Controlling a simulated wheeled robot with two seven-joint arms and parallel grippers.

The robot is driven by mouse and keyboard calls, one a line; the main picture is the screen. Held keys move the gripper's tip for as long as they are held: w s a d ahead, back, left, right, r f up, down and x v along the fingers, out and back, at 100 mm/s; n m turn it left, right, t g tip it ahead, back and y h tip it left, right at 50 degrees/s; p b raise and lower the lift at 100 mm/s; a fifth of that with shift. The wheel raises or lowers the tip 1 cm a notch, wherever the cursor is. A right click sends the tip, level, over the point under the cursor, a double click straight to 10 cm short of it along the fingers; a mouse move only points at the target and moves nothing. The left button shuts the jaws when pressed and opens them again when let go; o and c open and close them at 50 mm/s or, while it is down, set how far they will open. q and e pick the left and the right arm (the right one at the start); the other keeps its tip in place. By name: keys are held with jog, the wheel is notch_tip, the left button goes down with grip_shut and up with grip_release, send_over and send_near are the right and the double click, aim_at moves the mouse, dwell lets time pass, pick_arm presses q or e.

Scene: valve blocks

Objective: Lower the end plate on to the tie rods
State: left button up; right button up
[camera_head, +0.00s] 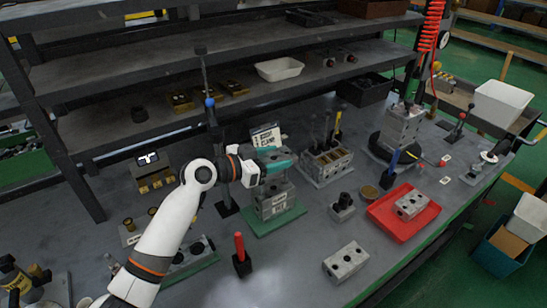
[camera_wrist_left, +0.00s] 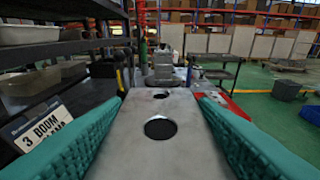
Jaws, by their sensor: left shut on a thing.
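My left gripper (camera_head: 283,161) comes in from the left with teal fingers, just above a stack of grey valve blocks (camera_head: 272,205) on a green mat (camera_head: 287,221). In the left wrist view its fingers are shut on the grey end plate (camera_wrist_left: 155,158), which shows two round dark holes along its middle. I cannot make out the tie rods; the gripper and plate hide the top of the stack. I cannot tell whether the plate touches the stack. My right gripper is not in view.
A grey tool block (camera_head: 325,165) is to the right. A red tray (camera_head: 383,222) holds a grey block. A loose block (camera_head: 346,262) lies in front. A red-handled tool (camera_head: 240,250) stands nearby.

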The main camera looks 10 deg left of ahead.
pick_arm(q)
jog(key=shift+r+p, duration=0.55)
jog(key=shift+r, duration=0.4)
jog(key=shift+b, duration=0.6)
dwell(1.0)
jog(key=shift+f+b, duration=0.9)
jog(key=shift+f, duration=0.15)
jog(key=o, duration=1.3)
jog(key=shift+o, duration=0.2)
jog(key=shift+f, duration=0.1)
jog(key=shift+f, duration=0.1)
